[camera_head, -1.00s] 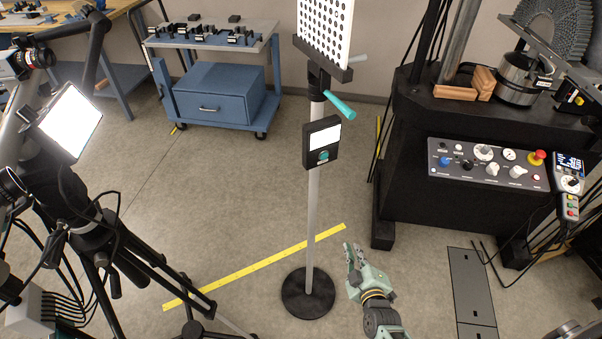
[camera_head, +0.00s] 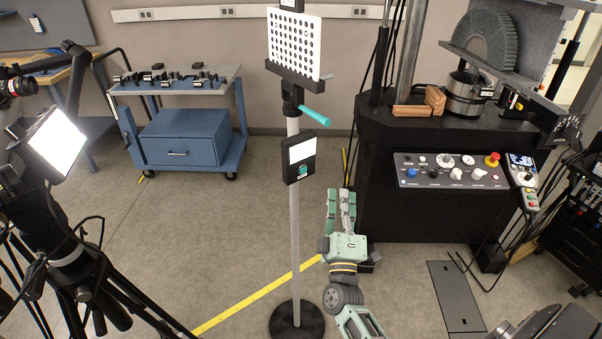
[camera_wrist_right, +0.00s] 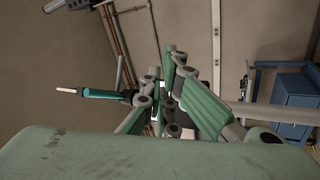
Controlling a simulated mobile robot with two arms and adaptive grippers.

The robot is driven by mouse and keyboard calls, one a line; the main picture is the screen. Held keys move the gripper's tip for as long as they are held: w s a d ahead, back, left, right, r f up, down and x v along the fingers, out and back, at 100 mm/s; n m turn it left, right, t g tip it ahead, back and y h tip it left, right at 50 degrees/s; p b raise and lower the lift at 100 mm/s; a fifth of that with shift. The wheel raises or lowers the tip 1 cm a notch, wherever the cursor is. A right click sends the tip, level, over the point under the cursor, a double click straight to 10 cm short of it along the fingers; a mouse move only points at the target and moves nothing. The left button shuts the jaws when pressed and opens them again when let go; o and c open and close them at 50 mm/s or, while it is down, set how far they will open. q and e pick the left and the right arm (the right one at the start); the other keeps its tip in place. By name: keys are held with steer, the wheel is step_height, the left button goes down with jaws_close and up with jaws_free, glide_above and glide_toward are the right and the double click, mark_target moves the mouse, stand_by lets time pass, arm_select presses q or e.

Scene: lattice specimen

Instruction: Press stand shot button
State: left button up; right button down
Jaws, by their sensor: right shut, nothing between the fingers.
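The stand (camera_head: 294,220) rises from a round black base in the head view, with a dotted white calibration board on top. My right gripper (camera_head: 341,192) is shut and empty, pointing up, to the right of the pole and slightly below the box, apart from the button. In the right wrist view its fingers (camera_wrist_right: 166,80) are together. The button is not clear in that view. My left gripper is not in view.
A teal handle (camera_head: 313,115) sticks out from the stand above the box. A black machine with a control panel (camera_head: 452,170) stands at the right. A tripod with a lit panel (camera_head: 57,142) is at the left. A blue cart (camera_head: 185,137) is behind.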

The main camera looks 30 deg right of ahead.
mark_target(303, 170)
steer(key=w+a+b, duration=0.1)
steer(key=w+b, duration=0.3)
steer(key=w, duration=0.4)
steer(key=shift+w+a+b, duration=0.15)
steer(key=shift+w+b, duration=0.25)
stand_by(0.7)
steer(key=shift+w, duration=0.1)
stand_by(0.5)
steer(key=shift+w+a, duration=0.1)
steer(key=shift+w, duration=0.2)
